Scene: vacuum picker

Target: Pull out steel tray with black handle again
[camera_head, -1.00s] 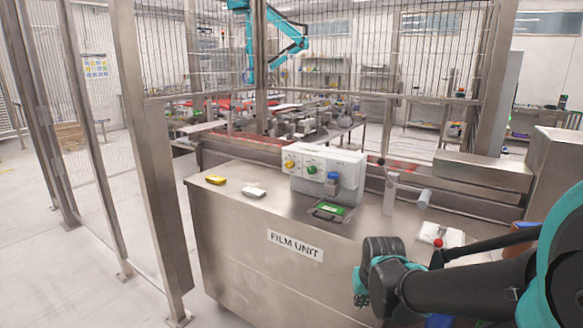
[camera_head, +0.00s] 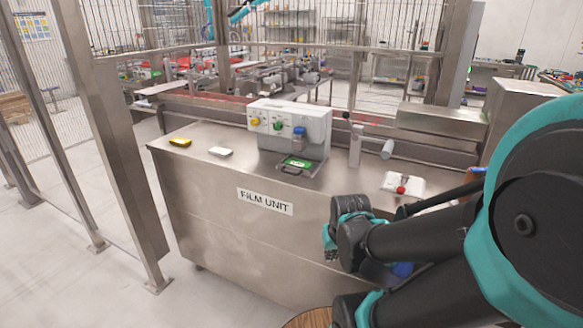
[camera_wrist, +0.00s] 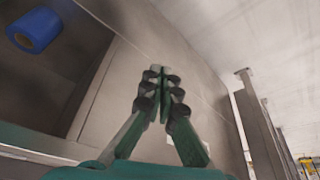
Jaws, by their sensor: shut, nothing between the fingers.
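A small steel tray with a dark handle (camera_head: 297,167) lies on the steel counter at the foot of the white control box (camera_head: 291,130). A green item (camera_head: 297,163) lies on the tray. The tray does not show in the wrist view.
The counter front bears a "FILM UNIT" label (camera_head: 265,201). A yellow item (camera_head: 180,142) and a white item (camera_head: 220,151) lie left of the box. A white device with a red knob (camera_head: 403,185) stands right. A blue roll (camera_wrist: 33,30) shows in the wrist view. Fence posts stand left.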

